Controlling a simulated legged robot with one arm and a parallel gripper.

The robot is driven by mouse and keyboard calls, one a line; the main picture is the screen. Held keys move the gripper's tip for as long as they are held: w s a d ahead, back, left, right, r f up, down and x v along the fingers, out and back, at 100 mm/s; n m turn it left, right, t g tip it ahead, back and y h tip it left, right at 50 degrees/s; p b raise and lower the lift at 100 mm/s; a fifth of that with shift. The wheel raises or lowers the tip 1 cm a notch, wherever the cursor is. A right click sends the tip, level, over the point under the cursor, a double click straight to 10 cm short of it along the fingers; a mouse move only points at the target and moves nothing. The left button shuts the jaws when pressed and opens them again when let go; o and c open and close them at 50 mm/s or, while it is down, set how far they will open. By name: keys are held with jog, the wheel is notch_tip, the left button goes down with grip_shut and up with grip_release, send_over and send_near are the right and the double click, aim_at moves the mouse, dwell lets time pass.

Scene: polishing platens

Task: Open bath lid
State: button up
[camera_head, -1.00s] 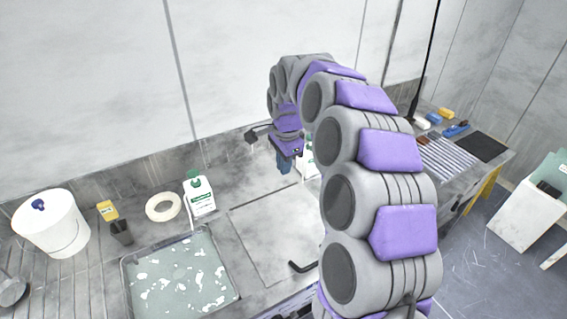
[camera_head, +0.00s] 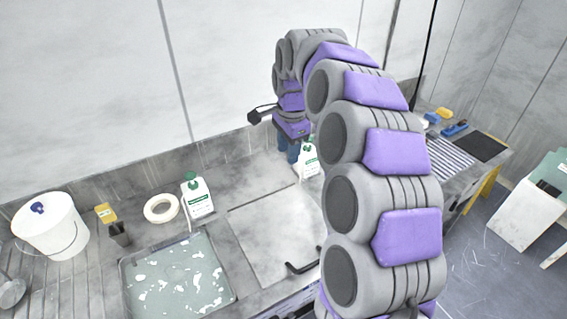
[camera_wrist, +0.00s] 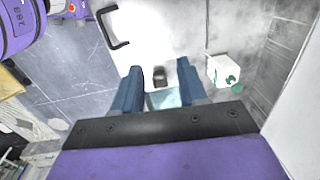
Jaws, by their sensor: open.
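The bath lid (camera_head: 275,232) is a flat pale panel lying closed in the steel counter, right of an open bath (camera_head: 228,296) of greenish liquid with white patches. Its black bar handle (camera_head: 303,268) is at the front right, partly hidden by my arm. My gripper (camera_head: 289,150) is beyond the lid, near the back of the counter, well apart from the handle. In the wrist view my gripper (camera_wrist: 160,72) has its two blue fingers spread with nothing held. The lid (camera_wrist: 150,28) is beneath, and the handle (camera_wrist: 113,28) is at upper left, outside the fingers.
A white bottle with a green cap (camera_head: 199,198) stands behind the open bath; another bottle (camera_head: 309,162) stands beside my gripper. The back wall is close.

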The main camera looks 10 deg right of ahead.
notch_tip(320, 180, up, 11)
jog(key=p, duration=0.1)
jog(key=shift+s, duration=0.35)
jog(key=shift+d+r, duration=0.1)
jog(key=shift+d, duration=0.6)
jog(key=shift+c, duration=0.3)
